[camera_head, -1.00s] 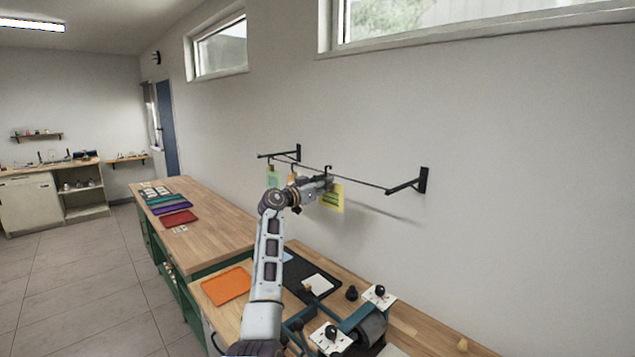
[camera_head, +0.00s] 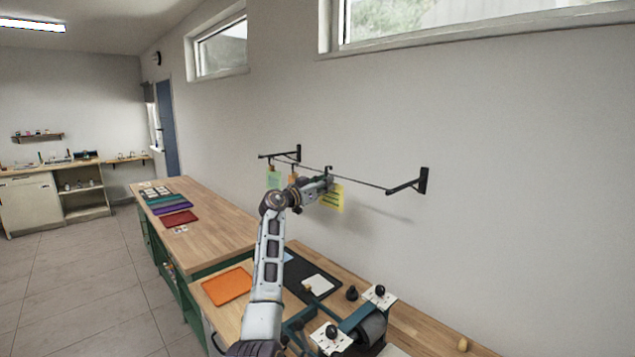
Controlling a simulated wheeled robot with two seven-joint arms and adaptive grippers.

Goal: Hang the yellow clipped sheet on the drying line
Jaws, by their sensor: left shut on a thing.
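The drying line (camera_head: 365,184) runs between two black wall brackets. The yellow sheet (camera_head: 333,199) is at the line's middle, tilted, with dark green print on it. A dark hook shows above the sheet, close to the line; I cannot tell whether it rests on it. My left gripper (camera_head: 326,184) is shut on the yellow clipped sheet at its top, and hides part of its upper edge. A green sheet (camera_head: 274,179) and an orange sheet (camera_head: 292,179) hang farther left on the line, the orange partly hidden by my arm. My right gripper is not in view.
Below is a wooden bench with an orange tray (camera_head: 227,286), a black mat (camera_head: 298,271) and a press with a roller (camera_head: 372,328). Another bench (camera_head: 213,222) with coloured trays stands farther back. The line right of the yellow sheet is clear.

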